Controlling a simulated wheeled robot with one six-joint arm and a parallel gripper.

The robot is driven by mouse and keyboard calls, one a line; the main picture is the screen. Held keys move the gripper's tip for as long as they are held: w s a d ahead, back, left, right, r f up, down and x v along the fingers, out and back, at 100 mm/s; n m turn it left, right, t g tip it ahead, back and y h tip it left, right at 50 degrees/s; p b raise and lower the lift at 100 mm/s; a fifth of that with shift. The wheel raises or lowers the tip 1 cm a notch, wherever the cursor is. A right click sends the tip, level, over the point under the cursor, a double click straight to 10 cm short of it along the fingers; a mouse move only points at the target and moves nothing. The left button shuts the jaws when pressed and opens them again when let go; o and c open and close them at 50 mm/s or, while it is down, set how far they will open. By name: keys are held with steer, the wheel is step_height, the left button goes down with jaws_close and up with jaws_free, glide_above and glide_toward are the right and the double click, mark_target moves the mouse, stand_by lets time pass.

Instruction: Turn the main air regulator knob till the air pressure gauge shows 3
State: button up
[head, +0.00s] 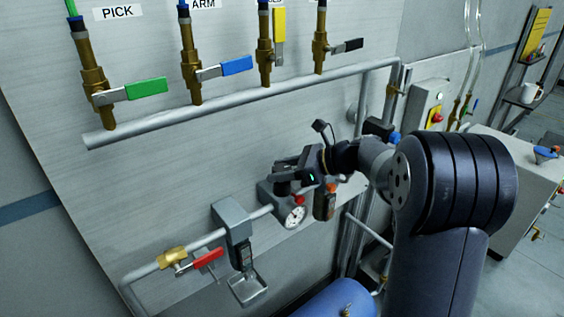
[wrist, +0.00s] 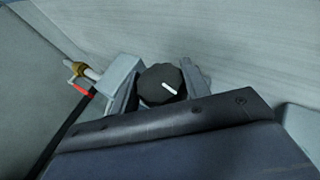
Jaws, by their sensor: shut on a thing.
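The main air regulator knob (wrist: 162,86) is black and ribbed with a white pointer line. In the wrist view the line points to the lower right. My gripper (wrist: 160,88) is shut on the knob, one finger on each side. In the head view my gripper (head: 290,180) sits at the top of the regulator, and hides the knob there. The air pressure gauge (head: 294,216) is a round white dial on the front of the regulator, below my gripper. Its needle is too small to read. In the wrist view the gauge does not show.
Valves with green (head: 147,89), blue, yellow and black handles line the upper pipe. A blue tank (head: 340,302) lies below.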

steer(key=shift+r+n+g+y+p, duration=0.1)
steer(key=shift+n+g+y+p, duration=0.2)
steer(key=shift+n+g+p, duration=1.05)
steer(key=shift+g, duration=0.35)
steer(key=o, duration=1)
steer(key=shift+d, duration=0.1)
steer(key=b+v, duration=0.1)
steer(key=v, duration=0.9)
steer(key=shift+d+b, duration=0.3)
